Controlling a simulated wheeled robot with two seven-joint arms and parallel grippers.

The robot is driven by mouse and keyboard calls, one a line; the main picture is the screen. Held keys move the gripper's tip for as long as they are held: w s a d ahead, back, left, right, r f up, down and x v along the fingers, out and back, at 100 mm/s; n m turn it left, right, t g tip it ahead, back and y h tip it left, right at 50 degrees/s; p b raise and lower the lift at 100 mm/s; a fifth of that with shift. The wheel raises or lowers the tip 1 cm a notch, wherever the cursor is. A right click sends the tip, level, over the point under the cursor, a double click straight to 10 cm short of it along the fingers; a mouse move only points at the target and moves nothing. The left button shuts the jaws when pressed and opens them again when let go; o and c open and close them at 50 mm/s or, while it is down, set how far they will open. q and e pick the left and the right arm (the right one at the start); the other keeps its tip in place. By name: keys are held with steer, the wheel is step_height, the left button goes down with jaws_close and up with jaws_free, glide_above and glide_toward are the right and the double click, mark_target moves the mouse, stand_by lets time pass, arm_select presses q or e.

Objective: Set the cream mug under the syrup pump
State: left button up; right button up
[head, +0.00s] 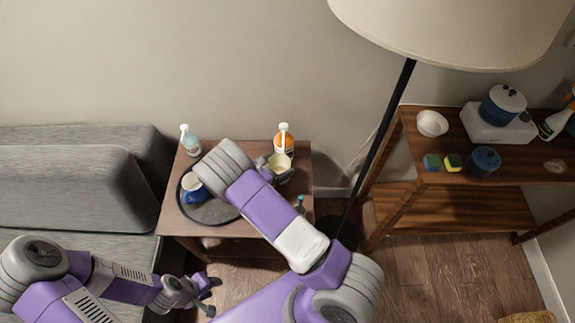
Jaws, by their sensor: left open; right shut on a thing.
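The cream mug (280,163) is at the right of the small wooden side table (233,150). My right gripper (272,172) is shut on it; my forearm and wrist hide part of the view there. An orange bottle with a white pump top (284,142), which looks like the syrup pump, stands just behind the mug. The mug overlaps the bottle's lower part in the picture. I cannot tell whether the mug touches the table or is directly below the spout. My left gripper (207,296) is open and empty, low in front of the table.
A dark round tray (213,213) holds a blue and white cup (193,188). A pale blue pump bottle (191,143) stands at the table's back left. A small teal-topped item (299,204) is near the front right. A lamp pole (385,125) rises right of the table; a grey sofa (75,190) is left.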

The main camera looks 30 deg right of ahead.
mark_target(287, 166)
steer(key=shift+w+d, duration=0.25)
steer(key=shift+d, duration=0.9)
steer(key=shift+f+b, duration=1.4)
steer(key=shift+f, duration=0.3)
steer(key=shift+f, duration=0.2)
steer(key=o, duration=1.1)
steer(key=shift+a, duration=0.1)
